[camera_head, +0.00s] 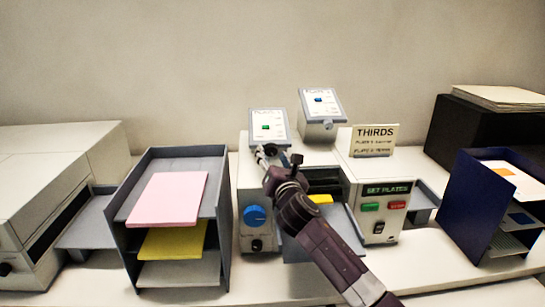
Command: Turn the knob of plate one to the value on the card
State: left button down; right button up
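A small tilted panel (268,122) with a green mark, its heading too small to read surely, stands on the left of the machine. A second panel (320,102) with a blue mark stands behind it to the right. A dark knob (270,149) shows under the nearer panel. My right gripper (266,155) is at this knob, its fingertips close to it; whether they touch or grip it cannot be told. The card (375,140) reads THIRDS, with lines for plate 1 and plate 2 that are too small to read surely. My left gripper is out of view.
The machine has a blue knob (255,216), a SET PLATES display (388,189), a green button (370,206) and a red button (397,205). A paper rack (118,226) stands left, a blue rack (468,210) right. My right arm covers the machine's front middle.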

jog(key=s+d, duration=0.1)
jog(key=s, duration=1.1)
jog(key=shift+d+f, duration=0.15)
jog(key=shift+d, duration=0.15)
jog(key=shift+w, duration=0.1)
